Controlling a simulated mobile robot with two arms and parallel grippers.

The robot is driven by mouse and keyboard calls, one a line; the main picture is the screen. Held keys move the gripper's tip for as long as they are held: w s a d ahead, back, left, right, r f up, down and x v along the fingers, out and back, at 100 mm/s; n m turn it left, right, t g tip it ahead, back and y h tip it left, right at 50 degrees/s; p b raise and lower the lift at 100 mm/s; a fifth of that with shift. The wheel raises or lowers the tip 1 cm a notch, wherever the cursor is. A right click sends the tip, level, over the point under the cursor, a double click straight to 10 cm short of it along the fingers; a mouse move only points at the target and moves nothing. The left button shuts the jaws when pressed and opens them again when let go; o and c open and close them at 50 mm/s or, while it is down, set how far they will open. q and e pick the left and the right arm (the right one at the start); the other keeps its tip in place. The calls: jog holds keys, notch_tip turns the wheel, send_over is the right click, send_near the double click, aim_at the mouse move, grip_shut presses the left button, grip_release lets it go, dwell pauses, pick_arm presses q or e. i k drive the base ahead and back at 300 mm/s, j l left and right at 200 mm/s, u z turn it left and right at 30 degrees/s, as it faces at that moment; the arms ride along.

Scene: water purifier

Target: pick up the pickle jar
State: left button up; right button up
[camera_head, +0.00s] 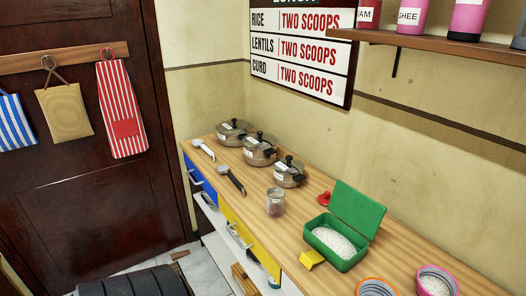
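A small clear glass jar (275,203) with dark reddish contents stands upright near the front edge of the wooden counter. It appears open at the top; no label can be read, but it looks like the pickle jar. A small red lid-like piece with a knob (324,198) lies on the counter to its right, apart from it. Neither of my grippers is in view, and nothing touches the jar.
Several lidded steel pots (258,152) stand along the wall behind the jar. Two ladles (231,179) lie to its left. An open green box (335,243) of white grains and a yellow block (311,259) are at right. A shelf (450,46) juts out above.

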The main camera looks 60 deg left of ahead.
aim_at(275, 196)
jog(key=j+u, duration=0.1)
jog(key=u, duration=0.4)
jog(key=k+j+u, duration=0.1)
jog(key=u, duration=0.35)
jog(key=j+u, duration=0.15)
jog(key=u, duration=0.35)
